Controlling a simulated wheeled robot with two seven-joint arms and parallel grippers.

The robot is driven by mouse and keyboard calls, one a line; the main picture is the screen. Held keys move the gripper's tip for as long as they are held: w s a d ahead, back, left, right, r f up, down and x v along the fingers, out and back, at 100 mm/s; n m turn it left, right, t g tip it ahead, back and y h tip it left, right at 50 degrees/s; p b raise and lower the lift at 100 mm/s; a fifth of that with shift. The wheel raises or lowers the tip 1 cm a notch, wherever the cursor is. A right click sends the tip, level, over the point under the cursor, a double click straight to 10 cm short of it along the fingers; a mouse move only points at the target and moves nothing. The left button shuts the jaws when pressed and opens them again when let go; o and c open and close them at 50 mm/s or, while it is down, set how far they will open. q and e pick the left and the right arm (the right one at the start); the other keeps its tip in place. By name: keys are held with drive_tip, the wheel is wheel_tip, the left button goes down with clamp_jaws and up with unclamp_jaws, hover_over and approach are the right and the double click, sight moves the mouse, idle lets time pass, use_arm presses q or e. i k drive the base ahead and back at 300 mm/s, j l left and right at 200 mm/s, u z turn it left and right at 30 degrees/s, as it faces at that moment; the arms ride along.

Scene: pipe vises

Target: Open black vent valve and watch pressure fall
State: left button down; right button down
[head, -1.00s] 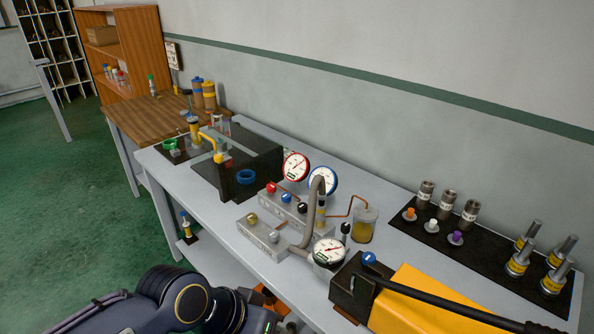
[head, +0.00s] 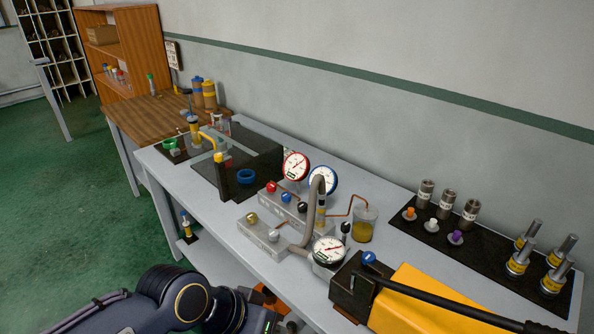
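A grey valve manifold (head: 296,212) stands mid-table with red, blue and black knobs. The black knob (head: 302,207) is at its right end. A red-rimmed gauge (head: 296,166) and a blue-rimmed gauge (head: 323,180) stand behind the manifold. A black-rimmed gauge (head: 328,251) sits in front, its small markings too fine to read. A black-topped lever (head: 346,228) is beside it. My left arm reaches in along the bottom edge; its fingers are out of frame. My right gripper is not visible.
A yellow pump (head: 420,300) with a long black handle fills the front right. A clear jar (head: 364,224) of amber liquid stands behind the gauge. A black mat (head: 455,250) with metal fittings lies at right. A dark vise-like block (head: 240,168) stands left.

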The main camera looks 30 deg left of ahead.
sight(302, 207)
drive_tip(key=i+j, duration=0.1)
drive_tip(key=j, duration=1.3)
drive_tip(key=i+j, duration=0.15)
drive_tip(key=j, duration=0.55)
drive_tip(key=i+j, duration=0.1)
drive_tip(key=i, duration=0.35)
drive_tip(key=z, duration=0.05)
